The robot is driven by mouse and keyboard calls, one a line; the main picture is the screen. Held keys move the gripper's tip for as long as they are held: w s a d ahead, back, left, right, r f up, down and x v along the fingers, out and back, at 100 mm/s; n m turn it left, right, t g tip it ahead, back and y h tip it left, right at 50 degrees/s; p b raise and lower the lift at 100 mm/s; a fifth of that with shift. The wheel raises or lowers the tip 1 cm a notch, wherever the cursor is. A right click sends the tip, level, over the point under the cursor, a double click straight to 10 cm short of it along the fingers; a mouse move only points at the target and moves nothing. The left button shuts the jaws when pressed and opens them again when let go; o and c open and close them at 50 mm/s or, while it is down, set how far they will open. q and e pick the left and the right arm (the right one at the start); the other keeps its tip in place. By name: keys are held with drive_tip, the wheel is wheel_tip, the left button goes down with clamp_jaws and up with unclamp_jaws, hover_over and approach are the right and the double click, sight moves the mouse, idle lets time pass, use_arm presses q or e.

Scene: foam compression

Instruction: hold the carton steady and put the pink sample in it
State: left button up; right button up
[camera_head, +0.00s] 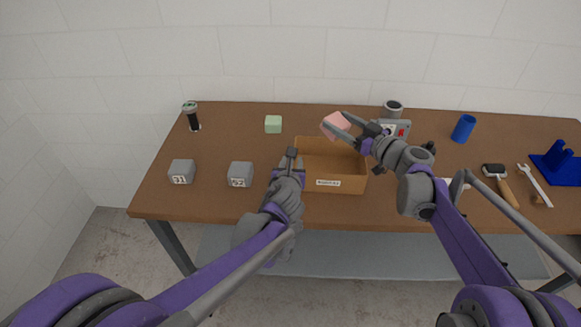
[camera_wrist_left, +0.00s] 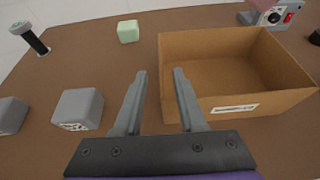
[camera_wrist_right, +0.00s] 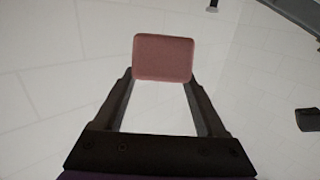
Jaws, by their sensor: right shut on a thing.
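The open tan carton (camera_head: 342,186) stands on the table with a label on its front; its inside looks empty in the left wrist view (camera_wrist_left: 275,97). The pink sample (camera_head: 334,125) is held in the air by my right gripper (camera_head: 345,127), over the carton's back edge in the head view. In the right wrist view the pink sample (camera_wrist_right: 163,57) sits between the fingertips. My left gripper (camera_head: 291,157) is at the carton's left side. In the left wrist view its fingers (camera_wrist_left: 158,72) are apart, the right one overlapping the carton's left wall; contact is unclear.
A green block (camera_head: 273,124) stands behind left, grey blocks (camera_head: 181,171) (camera_head: 240,174) at front left, and a black cylinder (camera_head: 191,117) at far left. A blue cup (camera_head: 463,128) and tools (camera_head: 500,183) are at right.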

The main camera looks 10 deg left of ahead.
use_arm(q)
drive_tip(key=x, duration=0.8)
drive_tip(key=shift+w, duration=0.1)
clamp_jaws()
idle(1.2)
